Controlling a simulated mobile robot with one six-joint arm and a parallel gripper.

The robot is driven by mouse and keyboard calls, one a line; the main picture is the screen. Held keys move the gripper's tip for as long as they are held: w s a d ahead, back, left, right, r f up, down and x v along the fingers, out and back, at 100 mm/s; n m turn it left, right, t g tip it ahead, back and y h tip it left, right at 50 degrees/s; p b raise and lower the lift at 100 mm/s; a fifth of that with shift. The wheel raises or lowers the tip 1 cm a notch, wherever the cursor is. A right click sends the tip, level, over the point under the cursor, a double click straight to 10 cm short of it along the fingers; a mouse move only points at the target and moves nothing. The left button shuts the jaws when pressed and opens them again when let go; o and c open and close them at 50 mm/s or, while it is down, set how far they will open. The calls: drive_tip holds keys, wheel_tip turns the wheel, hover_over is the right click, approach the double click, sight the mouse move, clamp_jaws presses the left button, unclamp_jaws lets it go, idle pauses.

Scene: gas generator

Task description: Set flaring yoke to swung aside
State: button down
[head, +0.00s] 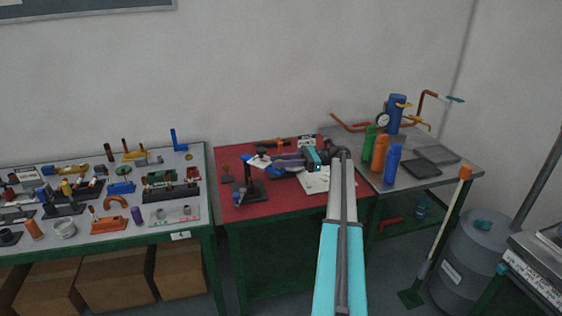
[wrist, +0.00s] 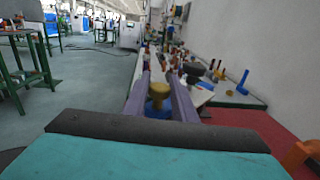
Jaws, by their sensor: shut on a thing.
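My gripper (head: 273,161) reaches left from the arm over the red-topped bench, with its purple fingers towards a small upright tool. This tool, which I take to be the flaring yoke, has a blue upright (head: 248,172) on a dark base. In the wrist view my gripper (wrist: 160,72) has a brass-coloured round knob (wrist: 158,90) with a blue part below it between its two fingers. The gripper is shut on this piece. The contact itself is too small to make out. The fingers hide part of the tool.
A left table (head: 165,226) is crowded with small tools. A metal table (head: 448,172) at right carries coloured bottles and a blue cylinder (head: 396,112). A grey drum (head: 480,250) stands at right.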

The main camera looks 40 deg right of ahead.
drive_tip(key=c, duration=1.5)
unclamp_jaws()
drive_tip(key=shift+s, duration=0.1)
drive_tip(key=shift+o, duration=0.2)
drive_tip(key=p+v, duration=0.1)
drive_tip(key=v, duration=0.4)
drive_tip(key=shift+d+r, duration=0.1)
drive_tip(key=shift+d, duration=0.1)
drive_tip(key=d+p, duration=0.1)
drive_tip(key=p, duration=0.3)
drive_tip(key=shift+s+d+p, duration=0.1)
drive_tip(key=shift+s+p, duration=0.3)
drive_tip(key=shift+s+d+p, duration=0.2)
drive_tip(key=shift+p, duration=0.45)
